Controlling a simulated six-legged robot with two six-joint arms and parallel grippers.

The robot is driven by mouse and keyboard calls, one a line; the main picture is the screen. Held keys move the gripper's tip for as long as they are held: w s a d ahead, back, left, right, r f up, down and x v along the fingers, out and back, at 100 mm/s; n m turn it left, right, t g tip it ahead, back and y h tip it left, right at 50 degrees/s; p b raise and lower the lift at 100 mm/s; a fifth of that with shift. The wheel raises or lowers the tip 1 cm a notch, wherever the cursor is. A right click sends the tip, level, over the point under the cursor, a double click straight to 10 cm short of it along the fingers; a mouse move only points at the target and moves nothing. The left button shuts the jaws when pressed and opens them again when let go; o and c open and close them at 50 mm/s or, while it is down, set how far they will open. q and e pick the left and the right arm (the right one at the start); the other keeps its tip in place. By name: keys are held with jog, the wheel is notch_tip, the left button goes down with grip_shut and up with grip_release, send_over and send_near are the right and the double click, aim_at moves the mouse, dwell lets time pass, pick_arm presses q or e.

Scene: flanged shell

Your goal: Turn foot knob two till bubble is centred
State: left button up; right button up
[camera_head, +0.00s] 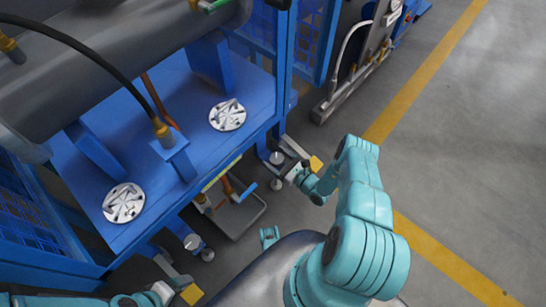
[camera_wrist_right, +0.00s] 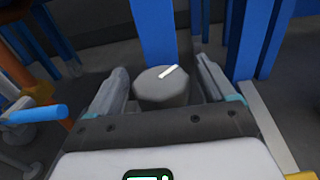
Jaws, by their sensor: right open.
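A round grey foot knob (camera_head: 277,158) sits low at the near right corner of the blue frame. My right gripper (camera_head: 290,164) is at this knob. In the right wrist view the knob (camera_wrist_right: 162,90), with a white line on top, stands between the two spread fingers, with visible gaps at both sides. A second grey foot knob (camera_head: 192,241) is at the lower left, by the frame's other near foot. No number shows on either knob, and I cannot make out a bubble.
Two white patterned discs (camera_head: 228,115) lie on the blue deck (camera_head: 215,160) below a large grey cylinder (camera_head: 110,60). A grey tray (camera_head: 238,215) with pipes stands between the feet. Blue uprights rise close behind the right knob. Grey floor with a yellow line is open at right.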

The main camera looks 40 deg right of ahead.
jog(key=shift+w, duration=0.85)
jog(key=c, duration=1)
jog(key=shift+o, duration=0.2)
jog(key=shift+a+h, duration=0.1)
jog(key=shift+h, duration=0.2)
jog(key=shift+m+h+p, duration=0.45)
jog(key=shift+m+h, duration=0.45)
jog(key=shift+h, duration=0.2)
jog(key=shift+d+m+h, duration=0.2)
jog(key=shift+m+h, duration=0.6)
jog(key=shift+h, duration=0.3)
jog(key=shift+s+d+m+g+h+p, duration=0.2)
jog(key=shift+m+g+h, duration=0.4)
jog(key=shift+h, duration=0.5)
jog(key=shift+w+d+m+g+h+p, duration=0.1)
jog(key=shift+m+g+h+p, duration=0.2)
jog(key=shift+m+h, duration=0.65)
jog(key=shift+h, duration=0.35)
